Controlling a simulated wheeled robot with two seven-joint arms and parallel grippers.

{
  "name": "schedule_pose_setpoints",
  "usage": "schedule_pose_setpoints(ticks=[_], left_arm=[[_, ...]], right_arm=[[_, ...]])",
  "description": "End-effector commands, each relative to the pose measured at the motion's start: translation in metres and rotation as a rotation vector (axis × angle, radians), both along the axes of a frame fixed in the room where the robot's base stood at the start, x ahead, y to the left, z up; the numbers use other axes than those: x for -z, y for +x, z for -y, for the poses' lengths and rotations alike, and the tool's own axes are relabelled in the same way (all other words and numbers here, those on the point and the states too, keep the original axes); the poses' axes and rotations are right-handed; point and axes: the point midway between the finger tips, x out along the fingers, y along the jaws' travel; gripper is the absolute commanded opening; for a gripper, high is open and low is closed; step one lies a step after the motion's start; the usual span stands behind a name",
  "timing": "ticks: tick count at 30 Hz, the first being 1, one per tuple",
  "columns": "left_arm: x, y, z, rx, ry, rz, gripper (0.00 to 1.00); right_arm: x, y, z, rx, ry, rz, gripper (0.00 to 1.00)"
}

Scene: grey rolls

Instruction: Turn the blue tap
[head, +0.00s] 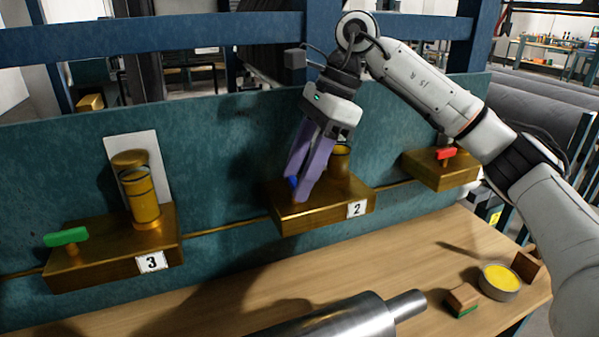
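The blue tap (293,182) sits on top of the brass block labelled 2 (325,210), fixed at the teal panel in the middle of the head view. Only a small part of its handle shows. My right gripper (302,190) reaches down from above with its purple fingers at the tap, one on each side or in front of it. The fingers hide most of the handle, and I cannot tell whether they press on it. My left gripper is not in the head view.
A green tap (66,237) stands on the block labelled 3 (110,255) at left. A red tap (446,153) is on the right block (442,174). A metal roller (335,320), a yellow tin (499,281) and wooden stamps (462,299) lie on the wooden bench (400,260).

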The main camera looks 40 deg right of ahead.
Motion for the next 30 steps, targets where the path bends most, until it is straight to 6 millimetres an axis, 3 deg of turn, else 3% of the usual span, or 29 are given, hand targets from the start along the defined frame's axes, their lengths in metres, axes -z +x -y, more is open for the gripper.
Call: schedule_pose_setpoints(ticks=[14,30], left_arm=[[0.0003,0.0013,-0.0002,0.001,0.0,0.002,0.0],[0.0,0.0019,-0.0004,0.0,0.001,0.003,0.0]], right_arm=[[-0.0004,-0.0012,-0.0002,0.126,0.001,0.001,0.23],[-0.0013,-0.0037,-0.0031,0.609,0.001,0.005,0.23]])
